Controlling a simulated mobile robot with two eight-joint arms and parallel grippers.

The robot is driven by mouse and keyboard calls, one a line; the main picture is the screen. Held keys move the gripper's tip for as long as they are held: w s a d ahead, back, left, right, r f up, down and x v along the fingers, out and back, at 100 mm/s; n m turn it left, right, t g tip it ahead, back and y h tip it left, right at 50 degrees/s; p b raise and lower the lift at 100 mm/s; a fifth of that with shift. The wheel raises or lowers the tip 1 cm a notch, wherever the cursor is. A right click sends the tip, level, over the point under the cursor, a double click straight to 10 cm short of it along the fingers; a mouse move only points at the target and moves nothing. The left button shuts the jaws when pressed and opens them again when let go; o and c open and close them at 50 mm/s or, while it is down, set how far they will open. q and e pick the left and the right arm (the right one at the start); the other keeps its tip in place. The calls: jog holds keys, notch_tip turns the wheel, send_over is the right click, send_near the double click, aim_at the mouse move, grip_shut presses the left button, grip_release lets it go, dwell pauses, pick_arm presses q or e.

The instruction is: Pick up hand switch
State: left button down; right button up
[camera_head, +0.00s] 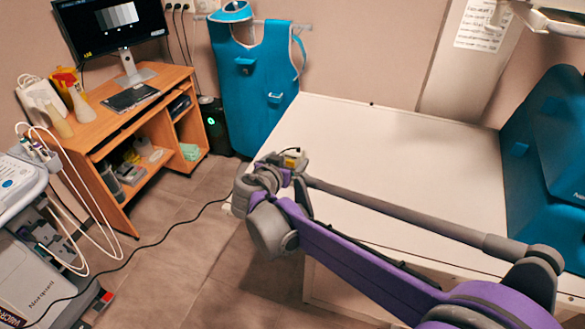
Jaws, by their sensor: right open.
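My right arm reaches in from the lower right, and its gripper (291,167) is at the left end of the white table (400,150), near the table's front left corner. The gripper points away from me, and its fingertips are small and partly hidden by the wrist. I cannot clearly make out a hand switch. A small yellowish and dark piece (292,152) shows right at the fingertips, but I cannot tell whether it is the switch or part of the gripper. My left gripper is not in view.
A black cable (160,250) runs over the tiled floor towards the table corner. A wooden desk (125,110) with a monitor (110,25) stands at the left. A blue apron (250,80) hangs behind. A wheeled machine (25,230) is at the left edge. The tabletop's middle is clear.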

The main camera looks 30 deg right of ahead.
aim_at(291, 154)
jog(key=x, duration=0.4)
jog(key=shift+w+d, duration=0.15)
jog(key=shift+w, duration=0.2)
jog(key=shift+c, duration=0.2)
grip_shut()
